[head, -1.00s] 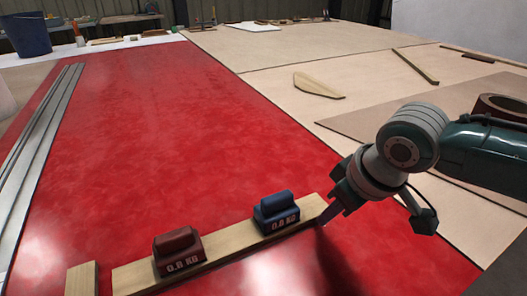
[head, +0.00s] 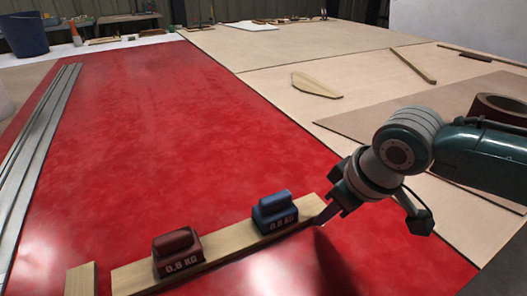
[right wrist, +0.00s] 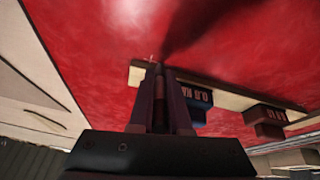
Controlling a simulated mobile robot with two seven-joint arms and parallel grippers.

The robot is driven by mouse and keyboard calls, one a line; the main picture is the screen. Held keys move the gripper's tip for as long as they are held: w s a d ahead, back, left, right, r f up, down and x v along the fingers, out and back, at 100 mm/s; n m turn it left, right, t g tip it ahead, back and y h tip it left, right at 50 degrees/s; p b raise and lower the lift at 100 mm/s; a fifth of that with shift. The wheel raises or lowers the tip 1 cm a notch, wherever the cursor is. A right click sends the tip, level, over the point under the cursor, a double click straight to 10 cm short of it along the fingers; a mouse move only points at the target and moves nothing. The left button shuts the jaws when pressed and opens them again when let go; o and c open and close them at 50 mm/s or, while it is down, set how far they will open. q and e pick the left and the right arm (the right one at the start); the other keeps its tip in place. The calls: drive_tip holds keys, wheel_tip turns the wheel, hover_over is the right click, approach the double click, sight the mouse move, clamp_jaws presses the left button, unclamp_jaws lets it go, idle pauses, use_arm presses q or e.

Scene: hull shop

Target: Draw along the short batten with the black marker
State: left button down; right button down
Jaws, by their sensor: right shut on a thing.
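The short batten (head: 228,244) is a pale wooden strip lying on the red panel, with a dark red weight (head: 178,252) and a blue weight (head: 274,212) on it. My right gripper (head: 324,213) is at the batten's right end, pointing down. In the right wrist view its fingers (right wrist: 159,82) are shut on a slim dark marker (right wrist: 160,86), whose tip is near the batten's end and edge. I cannot tell whether the tip touches. The batten also shows in the right wrist view (right wrist: 229,101). My left gripper is not in view.
A short wood piece (head: 81,280) lies left of the batten. Long metal strips (head: 35,150) run along the red panel's (head: 170,130) left side. A pale shaped wood piece (head: 316,86) and a thin stick (head: 413,65) lie on the boards beyond. The red panel's middle is clear.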

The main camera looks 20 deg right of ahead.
drive_tip(key=shift+d, duration=0.15)
drive_tip(key=shift+d, duration=0.65)
drive_tip(key=shift+r, duration=0.15)
wheel_tip(320, 180, up, 2)
drive_tip(key=p, duration=0.3)
drive_tip(key=shift+r, duration=0.25)
wheel_tip(320, 180, up, 10)
drive_tip(key=p, duration=1.1)
drive_tip(key=shift+r, duration=0.2)
